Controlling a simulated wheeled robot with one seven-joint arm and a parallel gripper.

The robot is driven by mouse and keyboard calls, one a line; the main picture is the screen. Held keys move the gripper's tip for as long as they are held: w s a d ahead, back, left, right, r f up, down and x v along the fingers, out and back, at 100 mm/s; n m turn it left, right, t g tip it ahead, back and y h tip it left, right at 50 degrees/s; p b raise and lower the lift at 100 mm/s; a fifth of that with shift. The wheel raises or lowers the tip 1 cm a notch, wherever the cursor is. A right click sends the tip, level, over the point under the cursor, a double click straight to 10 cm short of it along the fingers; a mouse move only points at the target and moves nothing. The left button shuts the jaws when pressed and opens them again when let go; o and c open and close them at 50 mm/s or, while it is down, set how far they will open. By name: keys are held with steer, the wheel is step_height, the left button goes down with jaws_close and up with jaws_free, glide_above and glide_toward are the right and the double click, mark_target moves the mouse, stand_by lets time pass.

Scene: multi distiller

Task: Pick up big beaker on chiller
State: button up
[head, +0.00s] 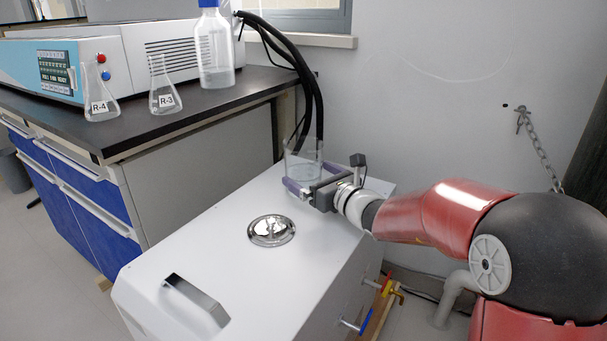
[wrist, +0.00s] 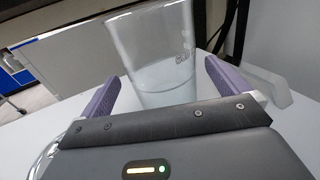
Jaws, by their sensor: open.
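The big beaker (head: 303,162) is clear glass with some liquid in it and stands upright on the back part of the white chiller top (head: 200,235). My gripper (head: 296,184) is low over the chiller with its purple fingers beside the beaker. In the wrist view the beaker (wrist: 153,55) stands between the two open fingers of the gripper (wrist: 160,85), with a gap visible on the right side. The beaker's lower edge is hidden behind the gripper body in the wrist view.
A round metal cap (head: 271,230) and a handle (head: 196,298) are on the chiller top. Black hoses (head: 305,85) run down behind the beaker. Flasks R-4 (head: 99,95) and R-3 (head: 163,90) and a blue-capped bottle (head: 215,50) stand on the dark bench at left.

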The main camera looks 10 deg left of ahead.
steer(key=x, duration=0.3)
steer(key=shift+w+a+f, duration=0.1)
steer(key=shift+w+a, duration=0.2)
steer(key=c, duration=1.1)
steer(key=shift+c, duration=1.2)
steer(key=shift+r, duration=0.25)
